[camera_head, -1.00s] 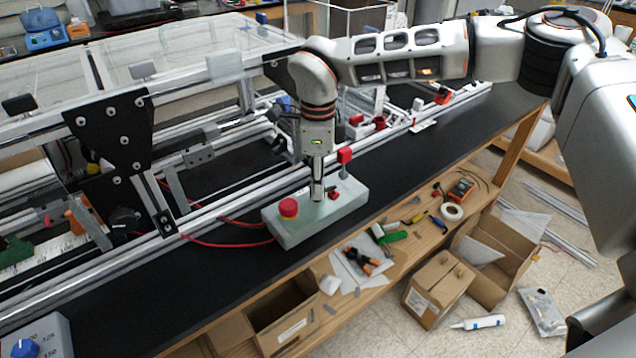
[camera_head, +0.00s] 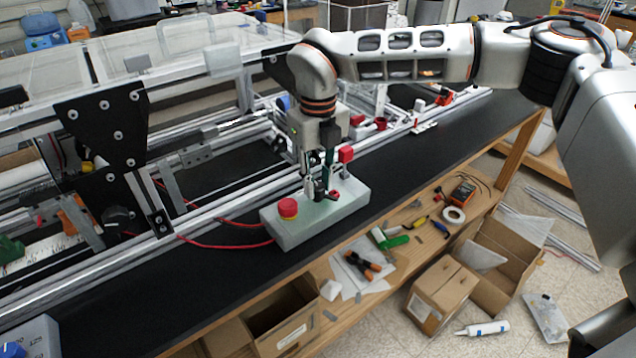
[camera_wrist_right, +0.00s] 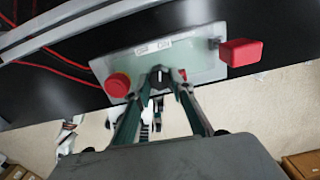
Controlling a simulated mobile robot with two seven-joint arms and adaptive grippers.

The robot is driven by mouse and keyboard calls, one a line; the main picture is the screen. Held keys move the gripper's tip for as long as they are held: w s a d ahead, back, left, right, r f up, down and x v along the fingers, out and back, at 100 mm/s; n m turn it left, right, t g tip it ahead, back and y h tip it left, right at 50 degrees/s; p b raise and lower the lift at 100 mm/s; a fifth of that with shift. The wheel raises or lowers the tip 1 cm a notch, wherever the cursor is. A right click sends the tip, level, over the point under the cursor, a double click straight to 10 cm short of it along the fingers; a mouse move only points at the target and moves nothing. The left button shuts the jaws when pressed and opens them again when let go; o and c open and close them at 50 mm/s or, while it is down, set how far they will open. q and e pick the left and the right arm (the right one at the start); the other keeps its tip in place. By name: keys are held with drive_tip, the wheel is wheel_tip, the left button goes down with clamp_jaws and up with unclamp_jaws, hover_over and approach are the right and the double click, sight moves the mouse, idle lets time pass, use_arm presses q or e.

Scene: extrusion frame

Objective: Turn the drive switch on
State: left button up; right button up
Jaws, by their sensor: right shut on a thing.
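The switch box (camera_head: 300,229) is a pale grey-green box on the black bench top, with a red mushroom button (camera_head: 288,208) at its left end. My right gripper (camera_head: 320,194) points down at the middle of the box top, its fingers around a small dark knob. In the right wrist view the box (camera_wrist_right: 200,55) shows its red button (camera_wrist_right: 117,85) on the left and two small white labels. The fingertips (camera_wrist_right: 160,76) there are shut on the dark drive switch (camera_wrist_right: 160,80), which they largely hide. My left gripper is not in view.
A red block (camera_head: 346,154) stands behind the box, close to my right gripper; it also shows in the wrist view (camera_wrist_right: 241,52). Aluminium rails (camera_head: 225,203) run behind the box. Red cables (camera_head: 225,243) leave its left side.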

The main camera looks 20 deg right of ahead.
sight(318, 186)
drive_tip(key=m, duration=0.5)
drive_tip(key=shift+b, duration=0.35)
idle(0.3)
drive_tip(key=o, duration=1.1)
wheel_tip(318, 186, up, 12)
drive_tip(key=shift+s, duration=0.1)
